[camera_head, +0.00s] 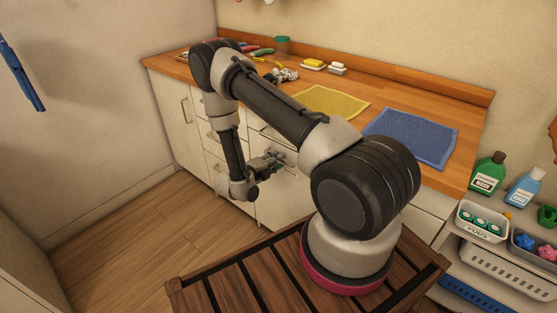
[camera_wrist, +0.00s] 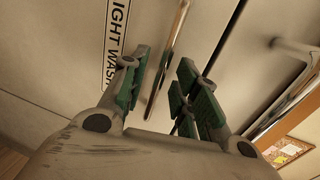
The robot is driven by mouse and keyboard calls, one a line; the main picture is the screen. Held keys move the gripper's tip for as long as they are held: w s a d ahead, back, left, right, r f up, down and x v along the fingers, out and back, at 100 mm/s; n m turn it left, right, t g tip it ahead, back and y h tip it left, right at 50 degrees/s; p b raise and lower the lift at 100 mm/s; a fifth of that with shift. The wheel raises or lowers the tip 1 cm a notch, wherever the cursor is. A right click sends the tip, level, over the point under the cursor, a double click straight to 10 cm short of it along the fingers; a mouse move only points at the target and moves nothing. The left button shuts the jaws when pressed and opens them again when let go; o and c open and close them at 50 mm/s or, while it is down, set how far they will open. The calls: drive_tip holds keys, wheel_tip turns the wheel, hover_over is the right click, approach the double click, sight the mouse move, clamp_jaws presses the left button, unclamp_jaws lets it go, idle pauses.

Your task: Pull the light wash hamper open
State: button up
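The light wash hamper front (camera_wrist: 70,60) is a pale panel with a partly visible "LIGHT WASH" label (camera_wrist: 116,32). It looks shut. Its metal bar handle (camera_wrist: 170,50) runs between my gripper's fingers in the wrist view. My gripper (camera_wrist: 162,82) is open, with green pads on either side of the bar. I cannot tell whether the pads touch it or how deep it sits between them. In the head view my gripper (camera_head: 267,163) is in front of the pale cabinet fronts below the counter, and it hides part of them.
Another metal handle (camera_wrist: 285,105) is at the right in the wrist view. The wooden counter (camera_head: 380,115) holds a yellow cloth (camera_head: 335,101) and a blue cloth (camera_head: 412,137). A shelf with bottles and baskets (camera_head: 482,222) is at the right. The floor at left (camera_head: 150,235) is clear.

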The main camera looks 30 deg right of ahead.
drive_tip(key=shift+x, duration=0.9)
clamp_jaws()
drive_tip(key=shift+a, duration=0.1)
drive_tip(key=f+v, duration=0.2)
drive_tip(key=v, duration=1.2)
drive_tip(key=a+f+v, duration=0.1)
drive_tip(key=f+v, duration=0.2)
drive_tip(key=v, duration=1)
drive_tip(key=f+v, duration=0.3)
drive_tip(key=v, duration=1.1)
drive_tip(key=shift+s+a, duration=0.4)
drive_tip(key=shift+a, duration=0.2)
